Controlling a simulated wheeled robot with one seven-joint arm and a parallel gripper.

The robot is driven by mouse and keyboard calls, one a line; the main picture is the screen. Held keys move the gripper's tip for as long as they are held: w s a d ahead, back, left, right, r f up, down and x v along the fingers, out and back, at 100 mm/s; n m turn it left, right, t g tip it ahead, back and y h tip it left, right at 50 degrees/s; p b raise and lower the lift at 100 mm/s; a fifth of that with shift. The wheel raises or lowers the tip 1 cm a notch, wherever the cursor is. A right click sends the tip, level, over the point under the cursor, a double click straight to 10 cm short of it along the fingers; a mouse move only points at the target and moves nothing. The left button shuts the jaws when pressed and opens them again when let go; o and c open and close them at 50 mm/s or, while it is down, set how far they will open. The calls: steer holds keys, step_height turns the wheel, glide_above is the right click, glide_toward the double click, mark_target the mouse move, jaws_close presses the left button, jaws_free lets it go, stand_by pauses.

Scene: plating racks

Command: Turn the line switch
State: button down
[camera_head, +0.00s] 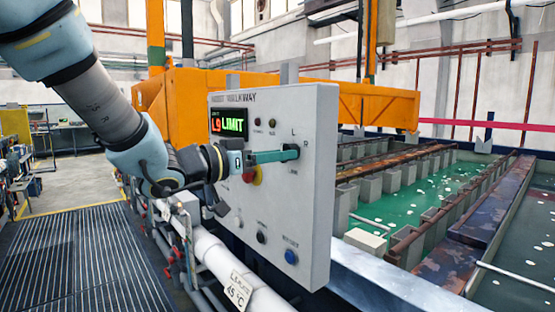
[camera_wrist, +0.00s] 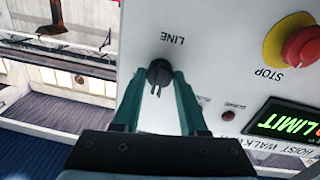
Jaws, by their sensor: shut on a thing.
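The line switch (camera_wrist: 158,70) is a small black rotary knob above the word LINE, which appears upside down in the wrist view. It is on the pale grey control panel (camera_head: 312,215). The teal fingers of my gripper (camera_wrist: 161,78) are shut on the knob, one on each side. In the head view my gripper (camera_head: 293,153) reaches across the panel from the left, and its fingers hide most of the knob. The letters L and R are marked near the switch. The knob's exact pointing direction is hard to tell.
A red stop button on a yellow base (camera_wrist: 292,48) and a lit display (camera_head: 229,123) reading LIMIT are close by on the panel. White pipes (camera_head: 215,255) run below my arm. Green tanks (camera_head: 400,205) lie right of the panel.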

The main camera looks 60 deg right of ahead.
steer(key=m+b, duration=1)
steer(key=b, duration=0.1)
steer(key=shift+m+t, duration=0.4)
steer(key=shift+r, duration=0.1)
steer(key=shift+c, duration=2.2)
jaws_free()
steer(key=shift+w, duration=0.1)
steer(key=b+v, duration=0.2)
steer(key=v, duration=0.9)
